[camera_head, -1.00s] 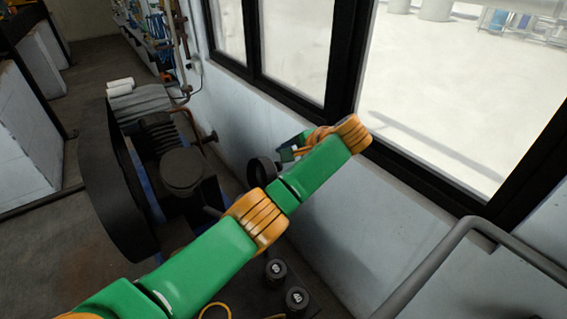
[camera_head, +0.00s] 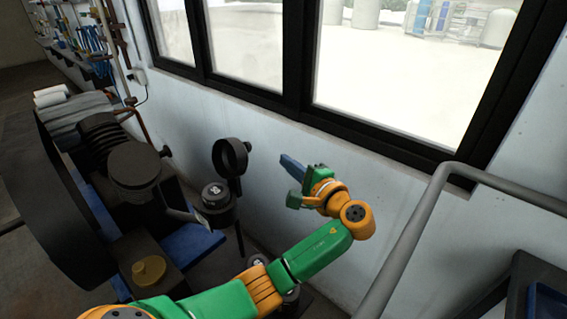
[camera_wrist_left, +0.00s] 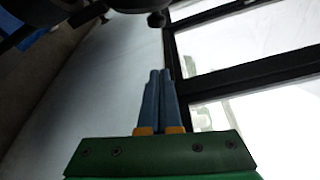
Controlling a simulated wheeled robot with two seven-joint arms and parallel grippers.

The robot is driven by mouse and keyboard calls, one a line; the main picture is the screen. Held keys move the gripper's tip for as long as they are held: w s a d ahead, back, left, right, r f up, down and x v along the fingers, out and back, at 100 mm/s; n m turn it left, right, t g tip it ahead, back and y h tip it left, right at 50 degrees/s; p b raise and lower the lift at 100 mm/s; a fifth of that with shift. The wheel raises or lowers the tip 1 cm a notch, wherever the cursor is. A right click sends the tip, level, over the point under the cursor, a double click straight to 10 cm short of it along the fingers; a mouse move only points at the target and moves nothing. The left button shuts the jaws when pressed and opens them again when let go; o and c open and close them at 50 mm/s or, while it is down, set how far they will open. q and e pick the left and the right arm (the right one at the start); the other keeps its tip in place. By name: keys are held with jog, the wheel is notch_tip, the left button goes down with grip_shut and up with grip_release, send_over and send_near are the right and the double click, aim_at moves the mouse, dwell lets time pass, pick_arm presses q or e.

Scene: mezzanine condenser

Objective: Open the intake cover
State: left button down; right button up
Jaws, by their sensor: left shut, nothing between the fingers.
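A round black part that looks like the intake cover (camera_head: 231,157) stands upright on a thin stem near the wall. Below it is a dark cylinder with a pale marked top (camera_head: 216,196). I cannot tell how the two are joined. My left gripper (camera_head: 288,164) is to the right of the round part, apart from it, in front of the wall. Its blue fingers (camera_wrist_left: 160,98) are shut together with nothing between them in the left wrist view. Dark parts show along the top of that view, too cropped to identify. My right gripper is not in view.
A grey handrail (camera_head: 410,235) runs along the right. The pale wall (camera_head: 345,160) with black-framed windows stands behind. A dark bin (camera_head: 520,285) is at lower right.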

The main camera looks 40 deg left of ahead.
aim_at(241, 156)
pick_arm(q)
jog(key=a+p, duration=0.4)
jog(key=a, duration=0.5)
jog(key=shift+a+r+p, duration=0.15)
jog(key=shift+a+p, duration=0.05)
jog(key=shift+p, duration=0.15)
